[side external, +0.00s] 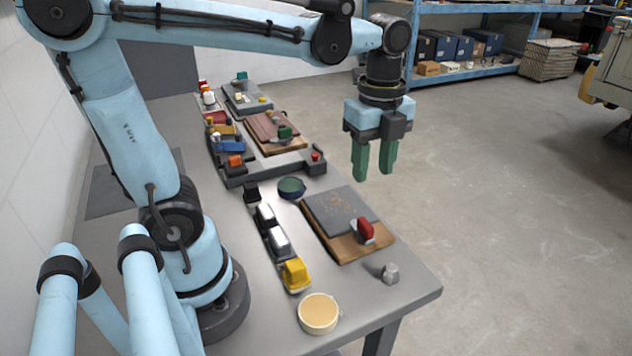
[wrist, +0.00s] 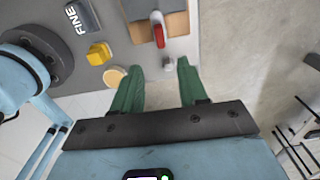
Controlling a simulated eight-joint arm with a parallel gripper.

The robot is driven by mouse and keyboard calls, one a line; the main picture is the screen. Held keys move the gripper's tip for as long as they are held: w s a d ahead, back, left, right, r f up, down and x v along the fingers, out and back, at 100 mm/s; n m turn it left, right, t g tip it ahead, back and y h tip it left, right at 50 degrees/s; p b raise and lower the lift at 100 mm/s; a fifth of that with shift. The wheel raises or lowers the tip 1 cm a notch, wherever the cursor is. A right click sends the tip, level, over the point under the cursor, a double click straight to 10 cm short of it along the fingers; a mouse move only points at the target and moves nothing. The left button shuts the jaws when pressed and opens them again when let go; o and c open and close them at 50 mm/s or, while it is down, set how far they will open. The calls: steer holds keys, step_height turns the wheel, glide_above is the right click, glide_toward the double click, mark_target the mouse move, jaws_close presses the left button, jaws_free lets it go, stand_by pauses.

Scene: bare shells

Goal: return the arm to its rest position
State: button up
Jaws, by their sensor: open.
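My gripper (side external: 374,160) has two green fingers pointing down and hangs in the air above the table's right edge. The fingers are apart with nothing between them. In the wrist view the open fingers (wrist: 157,78) point toward the table edge, with a small grey piece showing between their tips. My light blue arm reaches across from its base at the left of the table.
The grey table (side external: 415,284) holds a board with a red-handled tool (side external: 365,230), a yellow block (side external: 295,274), a round tan-topped tub (side external: 318,313), a green-topped bowl (side external: 291,187) and a small grey piece (side external: 390,273). Blue shelves (side external: 470,75) stand behind.

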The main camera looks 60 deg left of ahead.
steer(key=f+n+t, duration=0.1)
steer(key=n+t, duration=0.1)
steer(key=n, duration=0.4)
steer(key=s+f+n+t, duration=0.1)
steer(key=n+t, duration=0.1)
steer(key=n, duration=0.4)
steer(key=s+f+n+t, duration=0.1)
steer(key=n+t, duration=0.2)
steer(key=n, duration=0.3)
steer(key=shift+a+f, duration=0.15)
steer(key=shift+a, duration=0.1)
